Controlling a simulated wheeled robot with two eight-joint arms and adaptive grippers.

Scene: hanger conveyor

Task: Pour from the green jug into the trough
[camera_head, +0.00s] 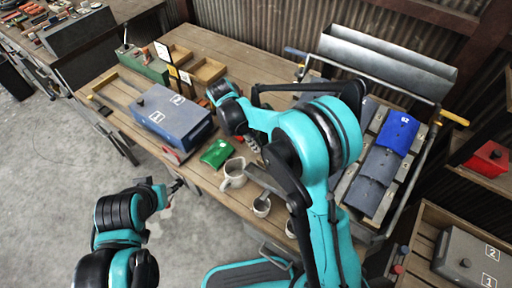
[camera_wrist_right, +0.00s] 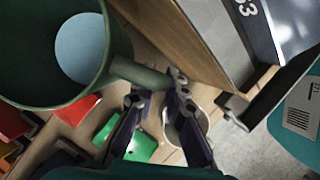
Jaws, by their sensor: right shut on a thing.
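The green jug (camera_wrist_right: 108,62) fills the upper left of the right wrist view, with a pale blue round surface showing inside it. My right gripper (camera_wrist_right: 156,86) is shut on its stubby handle. In the head view the jug is hidden behind my right arm.
Blue and grey cloths hang over a rack (camera_head: 438,122) at right. The bench's front left edge meets open floor (camera_head: 60,170).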

